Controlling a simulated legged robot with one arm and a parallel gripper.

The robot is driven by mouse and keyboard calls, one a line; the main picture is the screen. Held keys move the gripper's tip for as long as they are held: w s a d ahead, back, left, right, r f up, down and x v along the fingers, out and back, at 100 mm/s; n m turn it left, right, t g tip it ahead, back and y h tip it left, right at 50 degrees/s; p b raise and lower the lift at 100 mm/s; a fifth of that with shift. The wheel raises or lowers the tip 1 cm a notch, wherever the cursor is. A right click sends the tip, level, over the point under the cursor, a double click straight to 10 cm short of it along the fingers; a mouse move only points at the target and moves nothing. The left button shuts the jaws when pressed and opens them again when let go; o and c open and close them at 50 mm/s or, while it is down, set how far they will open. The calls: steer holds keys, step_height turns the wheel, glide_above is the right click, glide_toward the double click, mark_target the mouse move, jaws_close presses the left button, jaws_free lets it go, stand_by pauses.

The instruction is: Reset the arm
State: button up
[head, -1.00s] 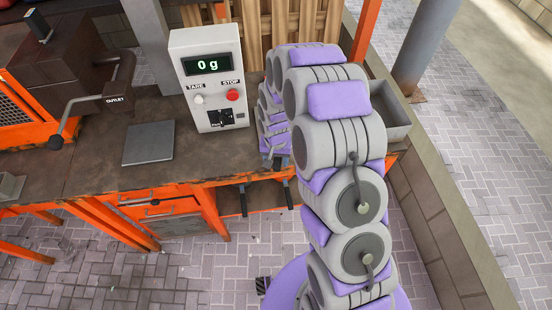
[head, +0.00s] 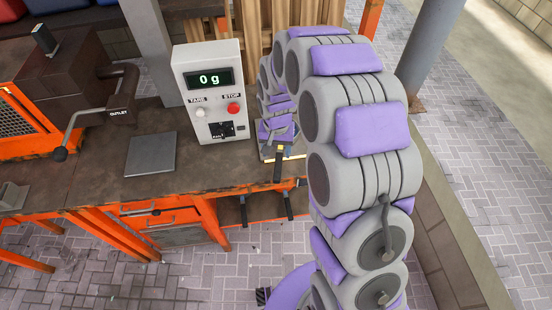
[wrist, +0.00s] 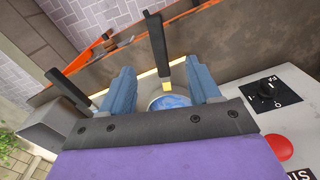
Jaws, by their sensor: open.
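My arm (head: 362,135), grey with purple pads, arches over the right part of the workbench. My gripper (head: 278,138) is small and partly hidden in the head view, just right of the scale box at the bench's front edge. In the wrist view my gripper (wrist: 158,66) has its two blue-grey fingers spread apart. No object is clearly held between them. A black bar with a yellow end (wrist: 158,50) shows between the fingers, and a blue round thing (wrist: 168,102) shows low between them; I cannot tell what it is.
The white control box (head: 211,90) reads 0 g and stands left of my gripper. A grey plate (head: 150,154) lies on the bench (head: 95,165). An orange machine with an outlet lever (head: 95,112) stands at the left. Black handles (head: 288,205) hang below the bench edge.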

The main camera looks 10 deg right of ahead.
steer(key=shift+r, duration=2.3)
steer(key=s+d+r+n, duration=0.1)
steer(key=s+r, duration=0.2)
steer(key=s, duration=0.8)
steer(key=s+d+r+n+g, duration=0.1)
steer(key=s+r, duration=0.3)
steer(key=s, duration=0.7)
steer(key=s+d+r+n+b, duration=0.1)
steer(key=s+d+r, duration=0.2)
steer(key=s, duration=0.8)
steer(key=shift+s+r+g, duration=0.3)
steer(key=shift+r+g, duration=0.1)
steer(key=shift+r, duration=0.25)
